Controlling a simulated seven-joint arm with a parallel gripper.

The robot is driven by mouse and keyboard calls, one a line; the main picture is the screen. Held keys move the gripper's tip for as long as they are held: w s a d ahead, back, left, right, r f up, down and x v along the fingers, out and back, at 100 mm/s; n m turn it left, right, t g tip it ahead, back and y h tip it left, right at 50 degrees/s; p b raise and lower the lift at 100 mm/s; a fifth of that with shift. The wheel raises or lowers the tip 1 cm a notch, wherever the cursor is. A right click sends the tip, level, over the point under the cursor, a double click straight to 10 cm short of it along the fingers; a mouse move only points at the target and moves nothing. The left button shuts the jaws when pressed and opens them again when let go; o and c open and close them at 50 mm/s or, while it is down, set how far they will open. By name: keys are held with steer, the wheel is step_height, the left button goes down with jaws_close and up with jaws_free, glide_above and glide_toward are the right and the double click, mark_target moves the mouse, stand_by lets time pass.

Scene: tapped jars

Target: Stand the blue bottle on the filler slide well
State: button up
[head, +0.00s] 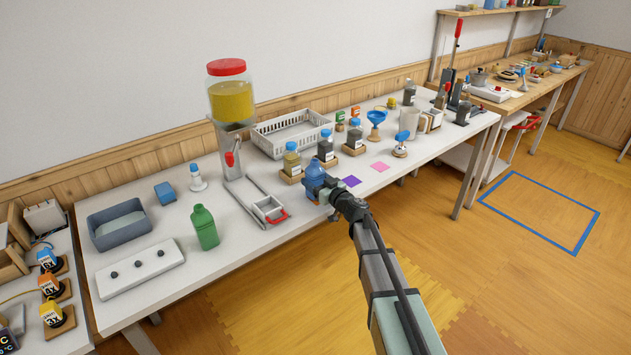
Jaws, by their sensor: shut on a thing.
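The blue bottle (314,174) is upright at the front of the white table, partly hidden by my gripper. My gripper (319,187) is shut on the blue bottle; its fingertips are mostly hidden. I cannot tell whether the bottle's base touches the table. The filler (231,110) stands to the back left, with a clear tank of yellow stuff, a red lid and a red tap handle. Its slide (244,196) runs forward to a square well (267,207) with a red handle at the front edge. The well looks empty and lies just left of the bottle.
Jars on wooden blocks (291,163) stand close behind my gripper. A white basket (291,133) is behind them. A green bottle (204,227) stands left of the slide. Bare table lies between the slide and green bottle.

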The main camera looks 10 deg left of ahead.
steer(key=shift+f, duration=0.2)
steer(key=o, duration=1.1)
steer(key=shift+d, duration=0.1)
steer(key=v, duration=1.3)
steer(key=shift+s+r, duration=0.25)
steer(key=shift+s, duration=0.2)
